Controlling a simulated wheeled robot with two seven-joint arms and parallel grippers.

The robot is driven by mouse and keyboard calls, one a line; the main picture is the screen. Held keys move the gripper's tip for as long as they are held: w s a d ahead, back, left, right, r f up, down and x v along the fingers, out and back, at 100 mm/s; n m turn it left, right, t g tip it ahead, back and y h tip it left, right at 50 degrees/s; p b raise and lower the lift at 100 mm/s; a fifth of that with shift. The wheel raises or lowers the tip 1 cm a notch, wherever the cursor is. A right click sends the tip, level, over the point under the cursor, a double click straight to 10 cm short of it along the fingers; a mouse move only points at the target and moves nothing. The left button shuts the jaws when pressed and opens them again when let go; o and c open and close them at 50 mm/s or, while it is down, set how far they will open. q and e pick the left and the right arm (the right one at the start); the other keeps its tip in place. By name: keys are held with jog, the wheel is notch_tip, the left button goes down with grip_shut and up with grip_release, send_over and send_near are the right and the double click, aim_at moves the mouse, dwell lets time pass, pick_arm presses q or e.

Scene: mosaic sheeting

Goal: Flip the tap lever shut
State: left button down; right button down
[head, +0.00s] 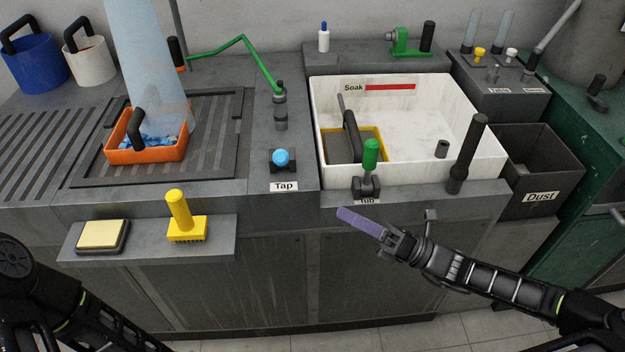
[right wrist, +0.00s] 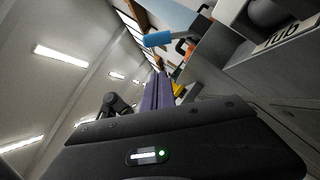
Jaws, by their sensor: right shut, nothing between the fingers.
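The tap lever (head: 281,158) has a blue knob on a dark base above the "Tap" label (head: 284,186), at the front of the grey counter. In the head view its handle points towards me, so its tilt is hard to tell. A blue handle (right wrist: 158,39) also shows in the right wrist view, beyond my fingers. My right gripper (head: 345,213) has purple fingers, shut and empty. It is in front of the counter edge, right of the tap lever and nearer to me, apart from it. Part of my left arm shows at the lower left, but its gripper is out of view.
A green-handled lever (head: 370,158) stands by the white tub (head: 485,141), close above my right gripper. A yellow brush (head: 186,224) sits on the front shelf (head: 147,249). A pale translucent column (head: 145,60) stands over the orange tray (head: 117,157).

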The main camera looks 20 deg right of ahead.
jog(key=shift+a+r+m, duration=0.1)
jog(key=shift+a+m, duration=0.05)
jog(key=shift+m, duration=0.15)
jog(key=shift+a, duration=0.1)
jog(key=p, duration=0.1)
send_near(282, 159)
jog(key=shift+w+a+f, duration=0.55)
jog(key=shift+w+a, duration=1.8)
